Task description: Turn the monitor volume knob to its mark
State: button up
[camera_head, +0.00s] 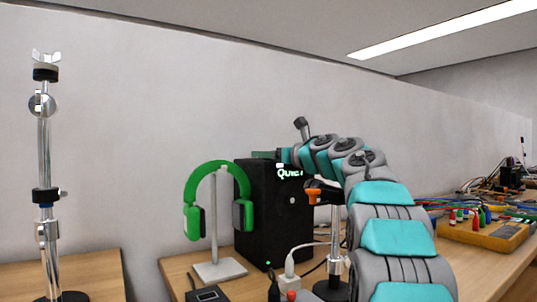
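The monitor looks to be the black box-shaped speaker (262,215) standing on the wooden desk, with pale lettering near its top, partly covered by my arm. A small pale round spot (292,200) shows on its face; I cannot tell whether it is the volume knob. No mark is readable. My teal and grey arm rises from the lower right and bends left to the speaker's top. The arm's end (284,157) is in front of the speaker's upper part, too small to make out fingers, and I cannot tell whether it touches anything.
Green headphones (218,200) hang on a pale stand (216,268) left of the speaker. A chrome stand (43,190) is at the far left. White plugs and cables (289,266) lie before the speaker. A yellow box (483,232) with coloured posts and many cables is at the right.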

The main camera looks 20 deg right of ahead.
grip_shut()
dwell(0.5)
